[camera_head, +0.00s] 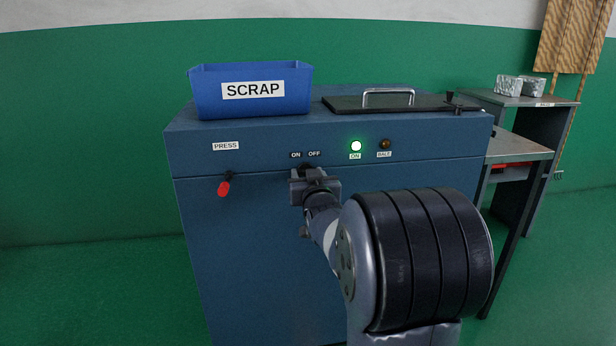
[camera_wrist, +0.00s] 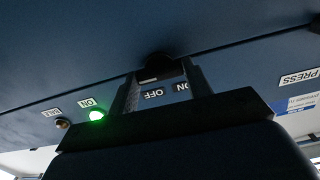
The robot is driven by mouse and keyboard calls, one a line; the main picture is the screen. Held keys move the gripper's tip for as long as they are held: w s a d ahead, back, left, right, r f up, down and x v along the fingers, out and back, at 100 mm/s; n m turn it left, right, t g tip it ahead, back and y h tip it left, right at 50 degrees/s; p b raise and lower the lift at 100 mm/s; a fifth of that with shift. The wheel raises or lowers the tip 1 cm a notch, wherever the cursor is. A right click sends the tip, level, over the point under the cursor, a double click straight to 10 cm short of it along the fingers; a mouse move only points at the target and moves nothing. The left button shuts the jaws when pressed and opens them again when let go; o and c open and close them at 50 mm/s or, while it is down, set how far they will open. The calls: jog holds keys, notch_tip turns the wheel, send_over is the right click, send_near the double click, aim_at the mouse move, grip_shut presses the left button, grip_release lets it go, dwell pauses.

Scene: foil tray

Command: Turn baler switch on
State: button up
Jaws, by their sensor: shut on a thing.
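The blue baler (camera_head: 260,240) stands in front of me. Its switch (camera_wrist: 158,65) is a dark knob just below the ON and OFF labels, seen in the wrist view; in the head view my gripper mostly hides it. My gripper (camera_head: 308,172) is at the baler's front face, shut on the switch. It also shows in the wrist view (camera_wrist: 160,88), with its fingers around the knob. The knob's exact angle is hard to make out. The green ON lamp (camera_head: 356,146) is lit, and it glows in the wrist view too (camera_wrist: 96,115). The BALE lamp (camera_head: 385,143) is dark.
A red-tipped PRESS lever (camera_head: 224,187) sticks out left of my gripper. A blue SCRAP bin (camera_head: 252,103) and a dark lid (camera_head: 400,104) with a metal handle are on the baler's top. A side table (camera_head: 520,147) and a shelf with foil blocks (camera_head: 520,86) stand at right.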

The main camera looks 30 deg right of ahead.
jog(key=o, duration=1)
jog(key=shift+s, duration=0.1)
jog(key=p+v, duration=0.2)
jog(key=v, duration=0.8)
jog(key=shift+s, duration=0.3)
jog(key=shift+a, duration=0.1)
jog(key=b+x, duration=0.2)
jog(key=x, duration=0.9)
